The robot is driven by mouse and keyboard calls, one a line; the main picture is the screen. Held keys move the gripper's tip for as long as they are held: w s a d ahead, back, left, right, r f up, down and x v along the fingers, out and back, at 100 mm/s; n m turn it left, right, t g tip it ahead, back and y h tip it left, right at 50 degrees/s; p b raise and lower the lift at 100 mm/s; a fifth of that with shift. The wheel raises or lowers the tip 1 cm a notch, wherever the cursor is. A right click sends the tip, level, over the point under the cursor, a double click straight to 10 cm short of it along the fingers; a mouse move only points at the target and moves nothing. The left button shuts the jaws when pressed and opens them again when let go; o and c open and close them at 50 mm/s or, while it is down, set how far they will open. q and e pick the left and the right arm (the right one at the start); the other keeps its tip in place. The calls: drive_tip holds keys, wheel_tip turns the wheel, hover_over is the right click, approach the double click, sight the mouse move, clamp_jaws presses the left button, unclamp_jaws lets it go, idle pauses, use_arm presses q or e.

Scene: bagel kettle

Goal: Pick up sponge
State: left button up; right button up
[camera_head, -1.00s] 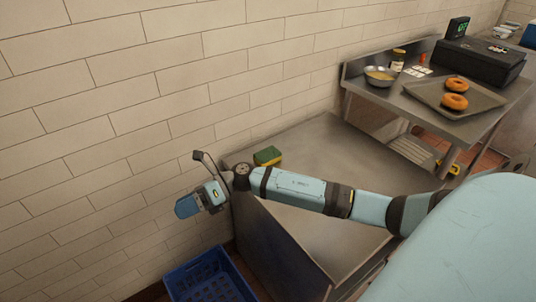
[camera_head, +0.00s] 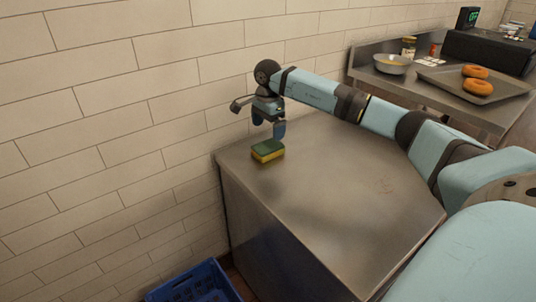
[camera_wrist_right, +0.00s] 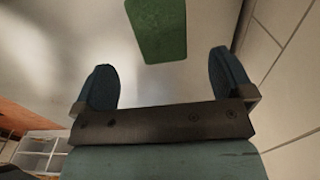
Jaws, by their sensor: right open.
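The sponge (camera_head: 267,151), green on top and yellow below, lies flat on the steel counter (camera_head: 330,190) near its back left corner by the wall. My right gripper (camera_head: 279,128) hangs above the counter close behind the sponge, pointing down. In the right wrist view the gripper (camera_wrist_right: 172,85) is open and empty. The green face of the sponge (camera_wrist_right: 158,30) shows there beyond the fingertips, roughly between them and slightly left of centre, with part cut off by the top edge. My left gripper is not in view.
The tiled wall (camera_head: 110,110) runs close behind the sponge. A blue crate (camera_head: 195,284) stands below the counter's left side. At the back right, a second steel table holds a bowl (camera_head: 392,64) and a tray (camera_head: 455,84) with bagels. The counter around the sponge is clear.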

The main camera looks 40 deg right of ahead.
sight(268, 146)
wheel_tip(268, 146, down, 3)
drive_tip(key=shift+r, duration=0.1)
wheel_tip(268, 146, down, 5)
drive_tip(key=b, duration=0.2)
drive_tip(key=shift+b, duration=0.35)
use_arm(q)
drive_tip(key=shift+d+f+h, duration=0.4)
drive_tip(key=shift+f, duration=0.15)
use_arm(e)
drive_tip(key=c, duration=1)
